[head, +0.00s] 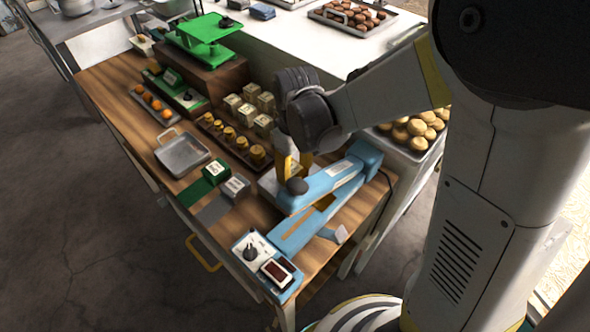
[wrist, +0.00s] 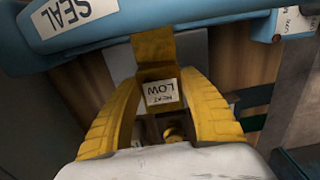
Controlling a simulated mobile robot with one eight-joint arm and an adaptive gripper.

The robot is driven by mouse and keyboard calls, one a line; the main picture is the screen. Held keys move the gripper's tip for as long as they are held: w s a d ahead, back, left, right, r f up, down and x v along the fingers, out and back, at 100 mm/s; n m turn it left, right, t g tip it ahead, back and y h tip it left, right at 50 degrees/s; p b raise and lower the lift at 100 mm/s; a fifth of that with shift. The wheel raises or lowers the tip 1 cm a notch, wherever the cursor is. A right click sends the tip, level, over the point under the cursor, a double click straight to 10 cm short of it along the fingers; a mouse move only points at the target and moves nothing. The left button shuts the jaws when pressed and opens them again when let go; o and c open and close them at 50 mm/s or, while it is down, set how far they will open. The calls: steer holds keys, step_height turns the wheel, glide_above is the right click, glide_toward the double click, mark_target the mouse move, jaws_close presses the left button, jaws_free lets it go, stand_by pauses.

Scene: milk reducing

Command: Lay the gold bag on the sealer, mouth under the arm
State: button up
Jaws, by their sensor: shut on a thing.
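My gripper (head: 294,160) is above the table, next to the blue sealer. In the wrist view its yellow fingers (wrist: 162,118) are shut on the gold bag (wrist: 155,50), which has a white "LOW HEAT" label. The bag's far end reaches the edge of the blue sealer arm (wrist: 85,28), marked "SEAL"; I cannot tell whether it is over, under or just short of it. In the head view the bag is mostly hidden by my gripper. The sealer arm (head: 340,182) runs above the sealer base (head: 292,236), with a dark round knob at its near end.
A control box (head: 262,258) stands at the sealer's front. A green scale (head: 205,38) is at the back.

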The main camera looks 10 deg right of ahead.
steer(key=o, duration=1.2)
steer(key=shift+o, duration=0.2)
steer(key=shift+r, duration=0.1)
step_height(320, 180, up, 12)
